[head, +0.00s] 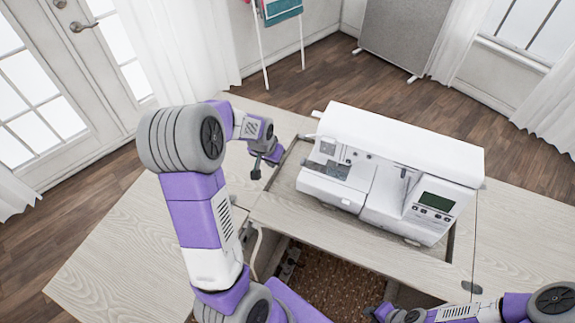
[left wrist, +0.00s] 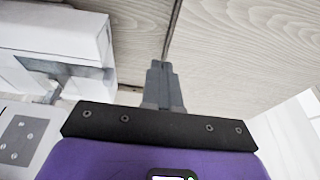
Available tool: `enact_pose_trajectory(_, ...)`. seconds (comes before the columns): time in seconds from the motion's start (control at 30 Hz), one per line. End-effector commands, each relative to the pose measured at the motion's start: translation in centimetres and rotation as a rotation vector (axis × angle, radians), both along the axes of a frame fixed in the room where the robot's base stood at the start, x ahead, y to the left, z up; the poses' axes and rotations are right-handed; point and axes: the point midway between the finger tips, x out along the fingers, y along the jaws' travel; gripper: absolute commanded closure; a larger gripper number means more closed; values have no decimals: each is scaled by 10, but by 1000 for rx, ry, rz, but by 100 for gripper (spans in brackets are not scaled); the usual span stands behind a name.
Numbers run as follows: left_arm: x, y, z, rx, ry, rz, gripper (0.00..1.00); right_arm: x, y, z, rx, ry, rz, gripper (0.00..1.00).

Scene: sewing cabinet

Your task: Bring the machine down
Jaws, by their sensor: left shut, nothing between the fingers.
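The white sewing machine (head: 395,170) stands upright on a wooden platform (head: 285,188) in the opening of the cabinet top (head: 325,225). It also shows at the upper left of the left wrist view (left wrist: 60,40). My left gripper (head: 255,174) is shut and empty, just left of the machine and apart from it, near the platform's left edge. In the left wrist view its fingers (left wrist: 160,75) are together over the pale wood near a seam. My right gripper (head: 376,311) is at the bottom edge, in front of the cabinet; its fingers are not clear.
A pale wooden leaf (head: 120,250) extends left, and another (head: 525,235) lies right of the machine. Below the front edge is a dark opening with a brown woven surface (head: 335,285). A grey panel (head: 405,40) stands at the back, with open floor before it.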

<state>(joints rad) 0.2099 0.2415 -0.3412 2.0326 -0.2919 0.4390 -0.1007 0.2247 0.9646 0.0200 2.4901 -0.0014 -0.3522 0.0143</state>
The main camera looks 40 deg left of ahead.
Motion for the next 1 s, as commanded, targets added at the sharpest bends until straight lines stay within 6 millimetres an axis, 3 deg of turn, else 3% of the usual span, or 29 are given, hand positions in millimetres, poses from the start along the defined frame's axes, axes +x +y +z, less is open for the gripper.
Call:
enact_pose_trajectory(0.17, 3, 1, -15, -1, 4, 1, 100, 0, 0, -5, 0, 1, 0, 71)
enact_pose_trajectory(0.7, 27, 6, -117, -2, 4, 1, 100, 0, 0, -34, 0, 1, 0, 71)
enact_pose_trajectory(1.0, 28, 6, -137, -1, 0, 0, 100, 0, 0, -38, 0, 1, 0, 71)
